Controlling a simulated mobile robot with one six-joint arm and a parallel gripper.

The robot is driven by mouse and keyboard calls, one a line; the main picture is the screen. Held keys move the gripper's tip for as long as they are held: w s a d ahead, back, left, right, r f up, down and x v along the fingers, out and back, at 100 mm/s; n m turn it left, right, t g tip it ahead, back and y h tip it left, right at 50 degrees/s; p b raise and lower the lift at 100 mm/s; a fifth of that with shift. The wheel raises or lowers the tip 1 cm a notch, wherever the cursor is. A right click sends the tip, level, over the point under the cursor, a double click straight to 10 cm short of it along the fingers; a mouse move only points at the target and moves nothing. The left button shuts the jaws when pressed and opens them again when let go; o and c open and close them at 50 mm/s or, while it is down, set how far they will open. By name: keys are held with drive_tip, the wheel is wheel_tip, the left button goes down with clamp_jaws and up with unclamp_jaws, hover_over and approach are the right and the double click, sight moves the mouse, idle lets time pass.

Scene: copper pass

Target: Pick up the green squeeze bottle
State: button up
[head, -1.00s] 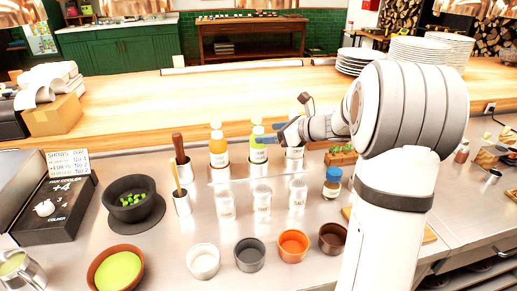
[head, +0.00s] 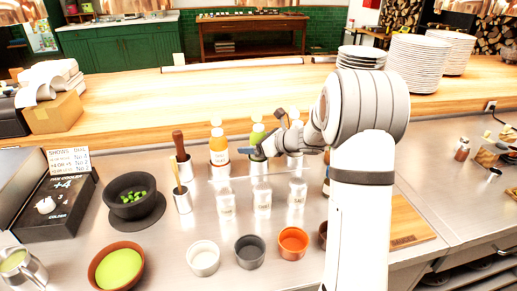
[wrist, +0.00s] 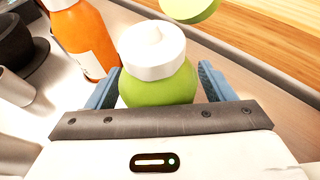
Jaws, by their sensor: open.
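The green squeeze bottle (head: 257,133) stands upright in the back row on the steel counter, beside an orange bottle (head: 218,148). My gripper (head: 258,151) is at the green bottle in the head view and hides much of its body. In the wrist view the green bottle (wrist: 160,85), with its white cap, sits between the two blue fingers of my gripper (wrist: 157,84). The fingers are open, one on each side. Whether either finger touches the bottle I cannot tell.
The orange bottle (wrist: 82,38) stands close on the left in the wrist view, with a light green round thing (wrist: 190,8) beyond. Clear jars (head: 262,196) and small bowls (head: 249,253) stand in front. A raised wooden counter (head: 200,95) runs behind.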

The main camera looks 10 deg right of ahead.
sight(254, 114)
drive_tip(key=shift+c, duration=0.5)
drive_tip(key=c, duration=0.7)
wheel_tip(254, 114, up, 10)
drive_tip(key=shift+r+p, duration=0.1)
drive_tip(key=shift+p, duration=0.25)
drive_tip(key=shift+c, duration=0.2)
